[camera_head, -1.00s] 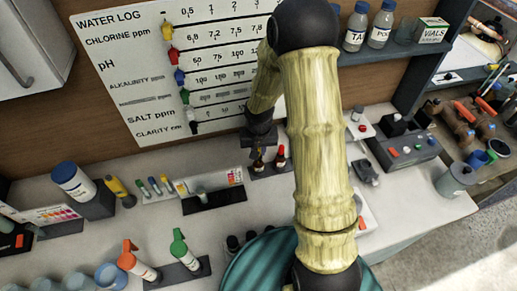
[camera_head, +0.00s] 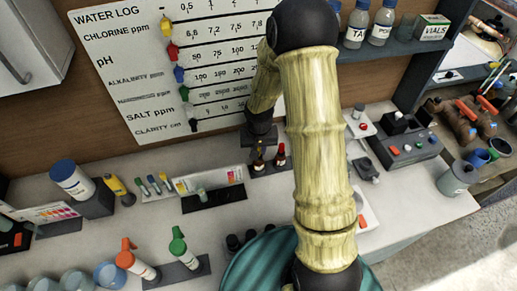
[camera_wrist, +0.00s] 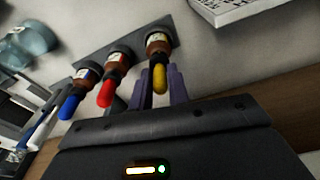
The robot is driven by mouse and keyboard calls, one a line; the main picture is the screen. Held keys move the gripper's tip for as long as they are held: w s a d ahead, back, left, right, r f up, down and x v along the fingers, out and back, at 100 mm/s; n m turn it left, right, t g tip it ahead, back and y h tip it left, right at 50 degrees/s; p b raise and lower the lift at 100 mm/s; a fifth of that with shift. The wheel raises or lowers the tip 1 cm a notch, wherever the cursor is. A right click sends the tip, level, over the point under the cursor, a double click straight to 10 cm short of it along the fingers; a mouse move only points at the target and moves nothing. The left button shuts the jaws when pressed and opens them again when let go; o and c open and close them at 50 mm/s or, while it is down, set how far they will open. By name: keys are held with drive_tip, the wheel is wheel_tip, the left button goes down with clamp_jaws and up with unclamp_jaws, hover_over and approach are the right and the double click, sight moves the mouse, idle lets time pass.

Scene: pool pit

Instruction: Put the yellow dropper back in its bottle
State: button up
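The yellow dropper (camera_wrist: 159,78) is in the wrist view, its bulb between the two purple fingers of my gripper (camera_wrist: 160,83). The fingers lie close along both sides of the bulb and look shut on it. Its brown bottle (camera_wrist: 157,44) is in line with it, and the bulb appears at the bottle's mouth; how deep the stem sits is hidden. In the head view my gripper (camera_head: 259,146) is over the bottle row, and my arm covers part of it.
A red dropper (camera_wrist: 109,93) and a blue dropper (camera_wrist: 70,106) sit in neighbouring bottles, beside my fingers. In the head view a white comparator block (camera_head: 208,182) is left of the row. A control box (camera_head: 405,146) stands to the right.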

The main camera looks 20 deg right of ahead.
drive_tip(key=shift+f+b, duration=0.35)
drive_tip(key=shift+f, duration=0.15)
idle(0.4)
drive_tip(key=o, duration=0.7)
drive_tip(key=shift+c, duration=0.2)
drive_tip(key=shift+r, duration=0.15)
drive_tip(key=shift+r+p, duration=2.8)
drive_tip(key=shift+r, duration=0.65)
